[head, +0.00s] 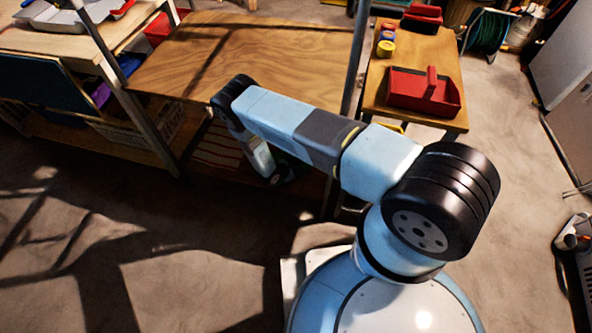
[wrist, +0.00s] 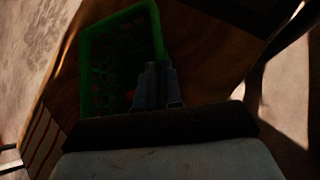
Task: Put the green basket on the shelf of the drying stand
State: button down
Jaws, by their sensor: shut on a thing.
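The green basket (wrist: 88,62) shows dark and tilted in the upper left of the wrist view, with perforated sides. My gripper (wrist: 157,70) is shut on its near right wall. In the head view my arm reaches down at the front edge of a wooden board (head: 270,55); the gripper and basket are not clear there. The board lies between upright metal posts (head: 354,60) and looks like part of the drying stand. A brown wooden surface (wrist: 205,50) lies behind the basket in the wrist view; I cannot tell whether the basket touches it.
A side table (head: 440,55) at right holds a red tool caddy (head: 425,95) and several small cans (head: 386,45). A workbench (head: 60,40) with a grey tray (head: 70,15) stands at left. Bare floor (head: 180,270) lies at the front left.

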jog(key=shift+f, duration=0.4)
jog(key=c, duration=1.3)
grip_release()
jog(key=shift+r, duration=0.1)
jog(key=v, duration=1.1)
jog(key=shift+s+a+r, duration=0.2)
jog(key=shift+a+r, duration=0.05)
jog(key=shift+s, duration=0.1)
